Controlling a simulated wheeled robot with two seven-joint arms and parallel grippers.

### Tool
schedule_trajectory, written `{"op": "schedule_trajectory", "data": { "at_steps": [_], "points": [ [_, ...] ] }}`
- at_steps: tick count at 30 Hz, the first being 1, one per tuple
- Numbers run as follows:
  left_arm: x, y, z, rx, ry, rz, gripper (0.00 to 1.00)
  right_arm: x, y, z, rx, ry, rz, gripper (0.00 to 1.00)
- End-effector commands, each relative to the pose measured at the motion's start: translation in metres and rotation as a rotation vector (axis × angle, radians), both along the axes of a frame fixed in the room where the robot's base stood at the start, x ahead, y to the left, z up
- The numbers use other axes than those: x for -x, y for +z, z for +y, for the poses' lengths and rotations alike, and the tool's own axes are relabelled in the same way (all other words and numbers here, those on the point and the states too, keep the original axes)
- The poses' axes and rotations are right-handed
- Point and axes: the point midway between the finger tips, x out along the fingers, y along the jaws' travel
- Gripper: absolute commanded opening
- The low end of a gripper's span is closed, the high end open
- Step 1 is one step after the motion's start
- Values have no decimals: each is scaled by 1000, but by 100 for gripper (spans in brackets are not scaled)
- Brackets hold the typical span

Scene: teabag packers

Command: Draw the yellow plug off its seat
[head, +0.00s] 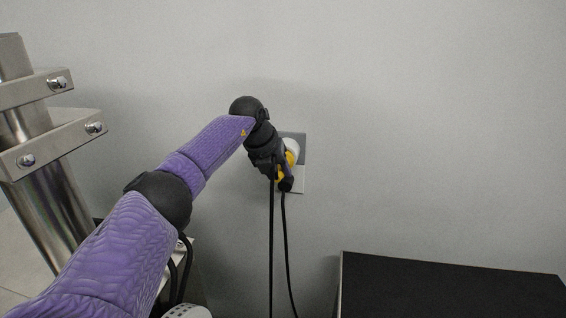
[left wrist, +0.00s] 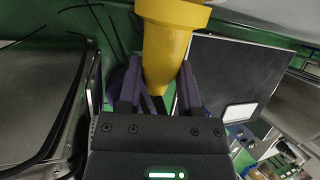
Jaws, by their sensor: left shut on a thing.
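The yellow plug (head: 290,158) is at the wall seat in the head view, partly hidden by my left gripper. The seat has a white round socket (head: 292,146) on a grey and white wall plate (head: 299,180). My left gripper (head: 284,176) is shut on the plug. In the left wrist view the plug (left wrist: 168,50) runs down between the two purple-dark fingers (left wrist: 158,90), with its wider collar at the top edge. I cannot tell whether the plug is fully seated or partly out. My right gripper is not in view.
Two black cables (head: 271,250) hang below the gripper along the wall. A black-topped surface (head: 440,290) stands at the lower right. A metal post with brackets (head: 45,165) stands at the left. The wall right of the plate is bare.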

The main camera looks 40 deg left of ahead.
Motion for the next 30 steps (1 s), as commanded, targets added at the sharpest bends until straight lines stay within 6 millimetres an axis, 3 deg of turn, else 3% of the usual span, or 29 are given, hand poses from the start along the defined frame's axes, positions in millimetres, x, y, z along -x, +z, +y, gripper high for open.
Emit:
{"op": "schedule_trajectory", "data": {
  "at_steps": [14, 30],
  "points": [
    [1, 0, 0, 0, 0, 1, 0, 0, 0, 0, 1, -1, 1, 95],
    [34, -1, -17, -2, 1, 0, 0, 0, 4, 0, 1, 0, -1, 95]
  ]
}}
